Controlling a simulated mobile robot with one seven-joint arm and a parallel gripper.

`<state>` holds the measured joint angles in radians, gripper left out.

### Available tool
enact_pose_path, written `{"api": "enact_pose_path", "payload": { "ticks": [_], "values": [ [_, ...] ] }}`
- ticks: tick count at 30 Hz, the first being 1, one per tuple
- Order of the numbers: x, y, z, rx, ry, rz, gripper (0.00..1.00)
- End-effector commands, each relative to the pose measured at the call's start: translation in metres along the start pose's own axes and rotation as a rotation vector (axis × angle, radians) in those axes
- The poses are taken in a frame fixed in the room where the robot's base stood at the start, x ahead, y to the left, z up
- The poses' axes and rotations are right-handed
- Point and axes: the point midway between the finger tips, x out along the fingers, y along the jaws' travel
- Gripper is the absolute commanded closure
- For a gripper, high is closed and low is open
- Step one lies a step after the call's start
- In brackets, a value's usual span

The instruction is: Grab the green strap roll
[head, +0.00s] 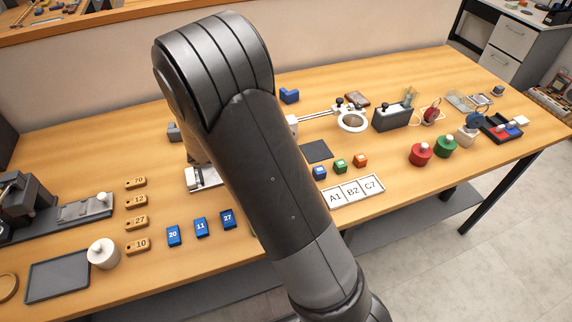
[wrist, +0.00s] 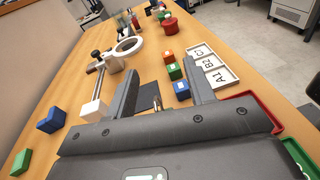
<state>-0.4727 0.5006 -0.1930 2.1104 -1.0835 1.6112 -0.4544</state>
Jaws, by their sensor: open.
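The green strap roll (head: 445,147) is a short green cylinder with a pale knob on top. It stands on the right part of the table in the head view, just right of the similar red roll (head: 421,154). In the wrist view the red roll (wrist: 169,24) shows far ahead near the top; the green one behind it is too small to make out clearly. My gripper (wrist: 162,88) is open, with nothing between its fingers. It is well short of the rolls. In the head view my arm hides it.
Small blue, green and orange blocks (head: 340,166) and the A1/B2/C7 tray (head: 353,191) lie between my arm and the rolls. A ring on a stand (head: 352,122) and a grey holder (head: 392,117) stand behind.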

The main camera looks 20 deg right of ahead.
Motion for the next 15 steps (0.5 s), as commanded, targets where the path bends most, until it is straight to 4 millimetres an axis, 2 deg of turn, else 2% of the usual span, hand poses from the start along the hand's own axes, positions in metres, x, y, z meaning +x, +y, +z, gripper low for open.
{"api": "enact_pose_path", "payload": {
  "ticks": [6,15],
  "values": [
    [-0.011,0.015,-0.011,-0.067,-0.114,0.062,0.51],
    [-0.009,0.015,-0.034,-0.074,-0.124,0.068,0.51]
  ]
}}
